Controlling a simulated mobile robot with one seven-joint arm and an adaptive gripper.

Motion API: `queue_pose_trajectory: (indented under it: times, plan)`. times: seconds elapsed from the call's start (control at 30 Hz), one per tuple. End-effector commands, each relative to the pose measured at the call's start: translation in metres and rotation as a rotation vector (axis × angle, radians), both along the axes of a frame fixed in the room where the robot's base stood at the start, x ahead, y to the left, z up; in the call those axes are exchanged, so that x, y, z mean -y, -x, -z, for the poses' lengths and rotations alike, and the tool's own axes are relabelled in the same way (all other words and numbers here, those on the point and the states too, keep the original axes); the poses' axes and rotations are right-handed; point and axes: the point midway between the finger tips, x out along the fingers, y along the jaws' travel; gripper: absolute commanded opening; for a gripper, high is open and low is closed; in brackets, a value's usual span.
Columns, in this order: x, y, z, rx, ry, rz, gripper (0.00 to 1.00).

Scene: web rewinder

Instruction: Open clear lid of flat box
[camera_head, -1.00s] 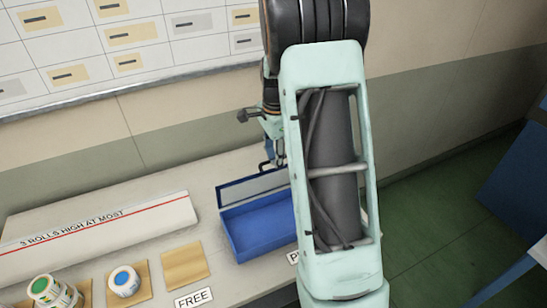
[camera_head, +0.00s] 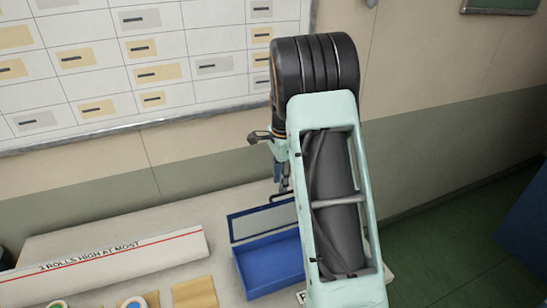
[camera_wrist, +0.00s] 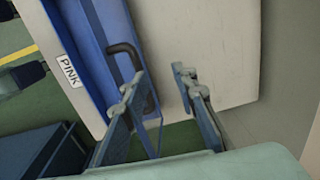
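The flat box (camera_head: 270,268) is blue and sits on the bench, partly behind my arm. Its clear lid (camera_head: 258,223), a pale panel in a blue frame, stands raised along the box's back side, and the box's blue inside shows. My gripper (camera_head: 284,188) is at the lid's upper edge, partly hidden by my arm. In the wrist view my gripper (camera_wrist: 160,82) has its fingers apart, with nothing visibly held between them. A dark bar handle (camera_wrist: 127,52) on the blue frame lies beside and partly behind the left finger. Whether they touch is unclear.
A white strip marked "3 ROLLS HIGH AT MOST" (camera_head: 110,262) lies left of the box. Tape rolls (camera_head: 133,302) and a tan pad (camera_head: 195,293) are in front. A wall board (camera_head: 130,70) hangs behind. A "PINK" label (camera_wrist: 69,71) shows in the wrist view.

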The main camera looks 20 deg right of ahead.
Motion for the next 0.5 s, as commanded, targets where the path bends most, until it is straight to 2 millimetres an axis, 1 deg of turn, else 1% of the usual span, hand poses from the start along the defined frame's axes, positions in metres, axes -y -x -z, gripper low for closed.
queue_pose_trajectory:
  times: [0.1,0.5]
  plan:
    - [0.0,-0.008,-0.007,0.001,0.0,0.0,0.26]
    - [-0.001,-0.033,-0.018,0.002,0.001,0.0,0.26]
